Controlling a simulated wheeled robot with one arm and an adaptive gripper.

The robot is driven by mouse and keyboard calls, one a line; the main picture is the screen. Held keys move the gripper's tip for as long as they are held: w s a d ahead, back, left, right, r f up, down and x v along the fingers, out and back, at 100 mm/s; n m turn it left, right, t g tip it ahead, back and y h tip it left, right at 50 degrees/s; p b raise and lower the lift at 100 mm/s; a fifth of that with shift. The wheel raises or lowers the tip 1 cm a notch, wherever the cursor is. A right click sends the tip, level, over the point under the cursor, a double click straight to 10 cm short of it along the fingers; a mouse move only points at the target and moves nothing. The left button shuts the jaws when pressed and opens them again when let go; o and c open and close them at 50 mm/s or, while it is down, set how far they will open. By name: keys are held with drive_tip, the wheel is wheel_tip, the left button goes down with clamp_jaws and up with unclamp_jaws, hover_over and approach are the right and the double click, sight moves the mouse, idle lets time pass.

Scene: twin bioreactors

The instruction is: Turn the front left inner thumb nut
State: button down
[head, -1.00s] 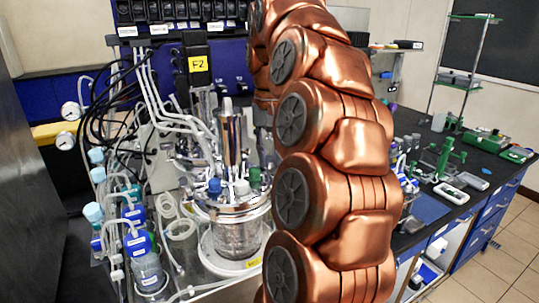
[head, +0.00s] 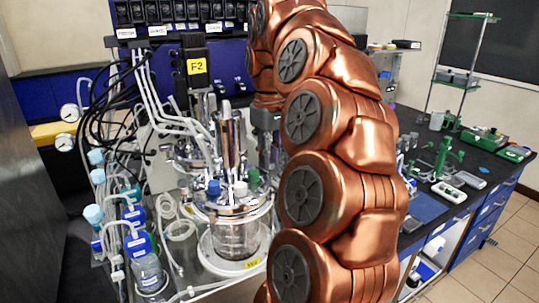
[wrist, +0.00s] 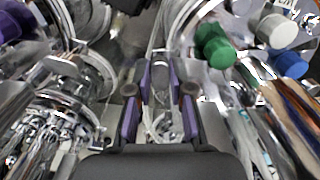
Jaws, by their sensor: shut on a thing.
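The front bioreactor is a glass vessel (head: 238,240) with a shiny metal head plate, a tall steel column and blue, white and green caps. My gripper (wrist: 160,78) is at the middle of the wrist view, with purple pads on both fingers. It is shut on a small shiny metal part between the fingertips, which looks like a thumb nut; its outline is unclear and I cannot tell which nut it is. In the head view my gripper is mostly hidden behind my copper arm, by the right side of the reactor top.
A green cap (wrist: 214,45), a white cap (wrist: 277,30) and a blue cap (wrist: 289,65) stand close to the right of my fingers. Tubing and blue-labelled bottles (head: 138,243) crowd the left. The black bench (head: 440,205) lies at the right.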

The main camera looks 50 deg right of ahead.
idle(0.4)
drive_tip(key=c, duration=1)
unclamp_jaws()
drive_tip(key=shift+c, duration=0.2)
drive_tip(key=m+b, duration=0.1)
drive_tip(key=m, duration=0.8)
drive_tip(key=shift+w+a, duration=0.1)
drive_tip(key=shift+a, duration=0.05)
wheel_tip(320, 180, up, 8)
drive_tip(key=p, duration=0.6)
drive_tip(key=shift+f+p, duration=0.15)
drive_tip(key=shift+p, duration=0.15)
